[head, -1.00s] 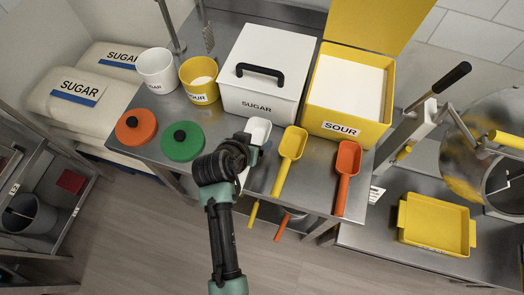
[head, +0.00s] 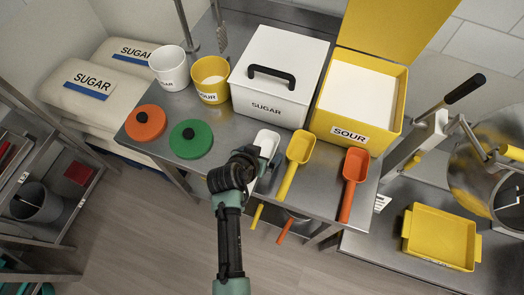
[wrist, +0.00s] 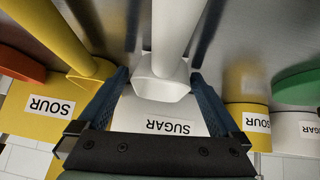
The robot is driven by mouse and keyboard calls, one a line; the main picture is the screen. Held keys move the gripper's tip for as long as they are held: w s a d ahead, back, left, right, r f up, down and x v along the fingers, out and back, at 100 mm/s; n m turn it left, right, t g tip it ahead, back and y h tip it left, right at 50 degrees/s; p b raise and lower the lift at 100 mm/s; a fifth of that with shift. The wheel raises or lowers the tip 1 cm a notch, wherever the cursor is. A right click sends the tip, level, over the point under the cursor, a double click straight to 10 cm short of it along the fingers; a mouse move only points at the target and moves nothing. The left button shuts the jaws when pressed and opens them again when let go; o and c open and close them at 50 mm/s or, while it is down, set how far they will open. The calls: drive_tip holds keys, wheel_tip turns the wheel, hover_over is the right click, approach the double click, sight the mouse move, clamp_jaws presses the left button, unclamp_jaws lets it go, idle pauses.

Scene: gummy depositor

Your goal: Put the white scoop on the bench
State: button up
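The white scoop (head: 267,141) lies on the steel bench (head: 225,150) in front of the white SUGAR box, left of the yellow scoop. Its lower part is partly hidden behind my gripper in the head view. In the wrist view the white scoop (wrist: 163,82) shows between the two blue fingers of my gripper (wrist: 160,85). The fingers stand apart on either side of it, with a narrow gap visible at each tip. My gripper (head: 258,158) is at the bench's front edge, over the scoop's handle end.
A yellow scoop (head: 298,150) and an orange scoop (head: 355,168) lie close to the right. The SUGAR box (head: 275,100) and yellow SOUR box (head: 350,135) stand behind. A green lid (head: 205,145) and orange lid (head: 145,128) lie left. A yellow tray (head: 440,235) sits at lower right.

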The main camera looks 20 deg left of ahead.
drive_tip(key=shift+r, duration=0.25)
drive_tip(key=v, duration=1.2)
drive_tip(key=shift+f, duration=0.1)
